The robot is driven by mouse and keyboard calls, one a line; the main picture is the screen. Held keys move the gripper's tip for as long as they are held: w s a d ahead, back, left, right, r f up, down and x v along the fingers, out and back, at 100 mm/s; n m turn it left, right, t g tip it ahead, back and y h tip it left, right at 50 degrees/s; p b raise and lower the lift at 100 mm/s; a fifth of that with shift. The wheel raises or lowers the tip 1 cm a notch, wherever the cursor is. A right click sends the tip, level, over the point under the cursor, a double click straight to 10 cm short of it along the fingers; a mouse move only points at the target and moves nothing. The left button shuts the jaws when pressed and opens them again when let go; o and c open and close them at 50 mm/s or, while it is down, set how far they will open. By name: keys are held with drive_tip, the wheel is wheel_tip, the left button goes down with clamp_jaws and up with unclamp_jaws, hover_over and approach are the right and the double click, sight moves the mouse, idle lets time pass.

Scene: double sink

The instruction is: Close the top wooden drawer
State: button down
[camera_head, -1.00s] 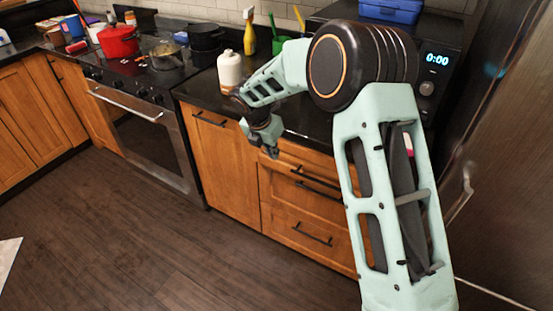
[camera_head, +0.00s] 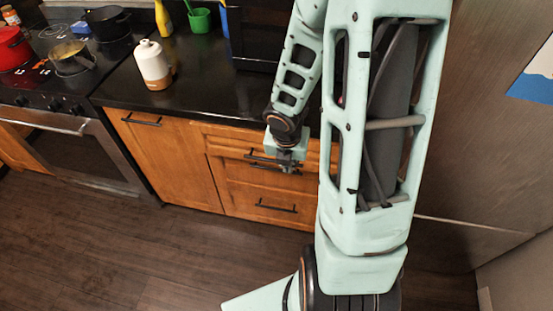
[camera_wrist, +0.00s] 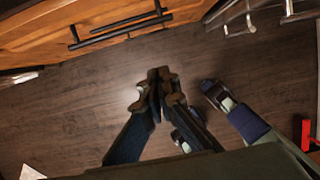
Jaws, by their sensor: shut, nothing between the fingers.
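The top wooden drawer (camera_head: 228,142) sits under the black counter, left of my upper arm in the head view. Its dark bar handle is partly covered by my gripper, and I cannot tell how far the drawer stands out. My gripper (camera_head: 290,167) is in front of the drawer handles; contact cannot be told. In the wrist view my gripper (camera_wrist: 158,76) is shut and empty, with bare floor beyond its fingertips. Wooden fronts with dark bar handles (camera_wrist: 120,30) lie above the fingertips there, apart from them in the picture.
A lower drawer handle (camera_head: 276,207) is below. A wooden cabinet door (camera_head: 160,165) and an oven (camera_head: 75,150) are to the left. A white bottle (camera_head: 152,65) stands on the counter (camera_head: 200,95). A tall metallic surface (camera_head: 480,130) is on the right. The floor in front is clear.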

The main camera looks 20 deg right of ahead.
drive_tip(key=w+d+f+b, duration=0.3)
drive_tip(key=w+f+b, duration=0.1)
drive_tip(key=f, duration=0.5)
drive_tip(key=shift+w+d, duration=0.35)
drive_tip(key=shift+w, duration=0.15)
drive_tip(key=shift+r, duration=0.1)
drive_tip(key=shift+w+d+p, duration=0.75)
drive_tip(key=shift+w+p, duration=0.35)
drive_tip(key=shift+w+d+p, duration=0.7)
drive_tip(key=shift+w+p, duration=0.35)
drive_tip(key=shift+r, duration=0.1)
